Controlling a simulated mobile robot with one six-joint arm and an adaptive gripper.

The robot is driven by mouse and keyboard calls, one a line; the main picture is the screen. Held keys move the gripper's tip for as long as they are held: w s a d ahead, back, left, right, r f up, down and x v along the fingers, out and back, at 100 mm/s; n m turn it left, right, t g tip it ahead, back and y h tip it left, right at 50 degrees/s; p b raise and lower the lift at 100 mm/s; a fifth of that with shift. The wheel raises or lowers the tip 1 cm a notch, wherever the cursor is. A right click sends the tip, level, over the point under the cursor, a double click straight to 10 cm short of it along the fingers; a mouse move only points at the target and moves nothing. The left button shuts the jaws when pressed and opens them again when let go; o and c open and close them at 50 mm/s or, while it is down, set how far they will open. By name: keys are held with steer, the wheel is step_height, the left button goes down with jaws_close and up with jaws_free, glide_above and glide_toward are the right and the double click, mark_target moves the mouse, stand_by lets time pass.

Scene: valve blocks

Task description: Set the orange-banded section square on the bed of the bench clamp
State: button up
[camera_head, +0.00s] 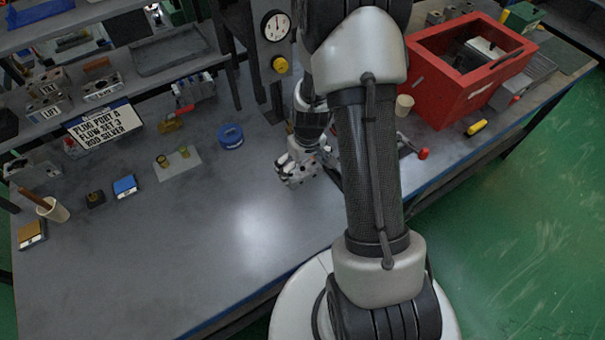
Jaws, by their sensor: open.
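My gripper (299,170) is low over the bench, left of my arm's dark link. It is open; a pale, dark-spotted shape shows at its fingers, and I cannot tell whether part of it is a valve block. I cannot make out an orange band there. A grey block with an orange-brown top (96,66) stands on the left shelf; I cannot tell if it is the orange-banded section. What looks like the bench clamp, with a red handle end (423,153), lies right of my gripper. My arm hides most of it, including its bed.
A red open box (468,62) stands at the back right, with a yellow-handled item (476,127) before it. A blue ring (231,136), a sign (100,124) and a plate with small brass parts (178,163) lie left.

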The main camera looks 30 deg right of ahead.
steer(key=shift+f, duration=0.15)
steer(key=c, duration=1.4)
